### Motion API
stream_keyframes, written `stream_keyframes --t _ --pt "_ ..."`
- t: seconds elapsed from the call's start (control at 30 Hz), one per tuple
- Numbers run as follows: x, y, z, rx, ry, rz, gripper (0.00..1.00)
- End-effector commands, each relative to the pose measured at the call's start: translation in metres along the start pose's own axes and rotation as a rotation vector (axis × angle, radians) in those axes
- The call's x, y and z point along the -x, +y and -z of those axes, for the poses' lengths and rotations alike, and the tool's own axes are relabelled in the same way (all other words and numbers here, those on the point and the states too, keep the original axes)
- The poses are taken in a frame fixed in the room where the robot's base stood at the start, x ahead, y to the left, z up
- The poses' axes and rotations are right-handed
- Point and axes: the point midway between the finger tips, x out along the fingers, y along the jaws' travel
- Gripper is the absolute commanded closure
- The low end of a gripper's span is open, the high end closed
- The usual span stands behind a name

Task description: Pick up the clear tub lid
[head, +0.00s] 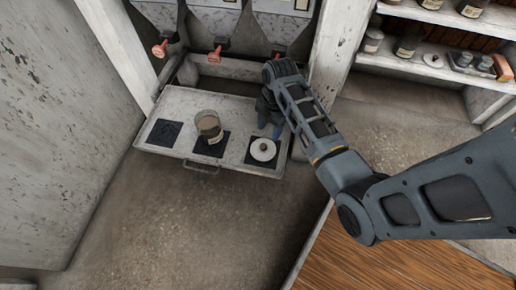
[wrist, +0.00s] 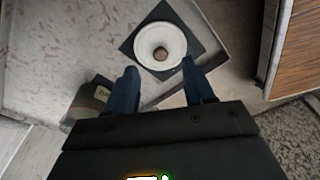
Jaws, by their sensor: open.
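A round whitish lid with a dark central knob (head: 263,150) lies on the right-hand black square of a pale metal tray. It also shows in the wrist view (wrist: 160,46), ahead of the fingertips. My gripper (head: 269,130) is above the tray, just behind the lid in the head view. In the wrist view, its two blue fingers (wrist: 160,72) are apart, with nothing held between them. A tub with a label (head: 209,127) stands on the middle black square; part of it shows beside the left finger in the wrist view (wrist: 92,98).
The tray (head: 180,103) has an empty black square (head: 164,133) at left and a front handle (head: 201,167). Hoppers with red taps (head: 215,54) hang behind it. Shelves with jars (head: 405,47) are at right. A wooden surface (head: 370,262) is at lower right.

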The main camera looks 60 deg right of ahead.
Motion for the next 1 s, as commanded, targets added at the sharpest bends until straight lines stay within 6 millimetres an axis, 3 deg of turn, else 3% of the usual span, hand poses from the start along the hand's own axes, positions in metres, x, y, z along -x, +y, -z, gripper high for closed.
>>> stream_keyframes --t 0.6,0.87,1.0 --pt "-0.07 0.001 0.012 -0.002 0.0 0.0 0.47" --pt "-0.072 0.001 0.012 -0.002 -0.001 -0.002 0.47" --pt "-0.072 0.001 0.012 -0.002 -0.001 -0.002 0.57"
